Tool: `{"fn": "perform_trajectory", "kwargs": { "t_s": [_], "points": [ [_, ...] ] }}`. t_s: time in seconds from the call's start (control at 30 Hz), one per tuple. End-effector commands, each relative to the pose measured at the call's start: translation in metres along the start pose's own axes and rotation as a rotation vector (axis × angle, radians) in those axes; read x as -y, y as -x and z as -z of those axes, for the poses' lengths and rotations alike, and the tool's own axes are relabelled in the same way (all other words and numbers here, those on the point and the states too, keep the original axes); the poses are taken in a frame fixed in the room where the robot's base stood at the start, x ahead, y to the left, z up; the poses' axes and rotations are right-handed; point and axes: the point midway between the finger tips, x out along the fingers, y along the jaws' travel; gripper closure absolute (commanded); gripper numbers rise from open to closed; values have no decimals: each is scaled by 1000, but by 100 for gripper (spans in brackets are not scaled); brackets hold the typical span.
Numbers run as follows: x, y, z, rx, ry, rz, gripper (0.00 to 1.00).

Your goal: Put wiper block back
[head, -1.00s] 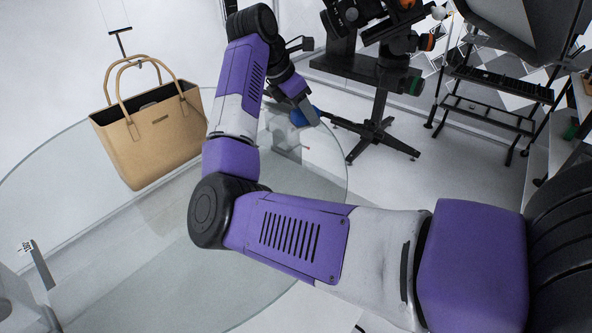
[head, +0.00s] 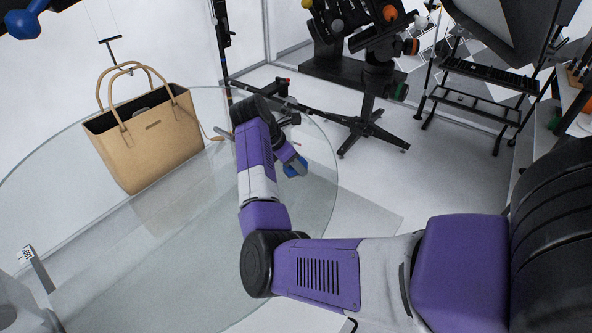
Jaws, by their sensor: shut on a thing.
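My gripper (head: 292,162) is at the end of my purple and white arm, over the right part of the round glass turntable (head: 215,100). It is shut on a small blue block (head: 297,170), which I take to be the wiper block. The fingers are small here and partly hidden by the wrist. I cannot tell whether the block touches the glass. A tan handbag (head: 150,140) with two handles stands on the glass to the left of the arm.
A black stand with a heavy base (head: 372,130) is behind the turntable to the right. A black rack (head: 480,100) stands farther right. A blue knob-like thing (head: 22,24) shows at the top left. Bare glass lies in front of the bag.

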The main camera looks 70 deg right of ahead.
Motion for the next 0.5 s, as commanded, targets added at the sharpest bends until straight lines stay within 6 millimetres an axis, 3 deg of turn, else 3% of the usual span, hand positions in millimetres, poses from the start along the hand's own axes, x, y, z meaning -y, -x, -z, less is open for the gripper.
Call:
{"fn": "perform_trajectory", "kwargs": {
  "t_s": [0.2,0.5],
  "points": [
    [0,-25,14,1,1,1,100],
    [0,-28,16,0,-1,-1,100]
  ]
}}
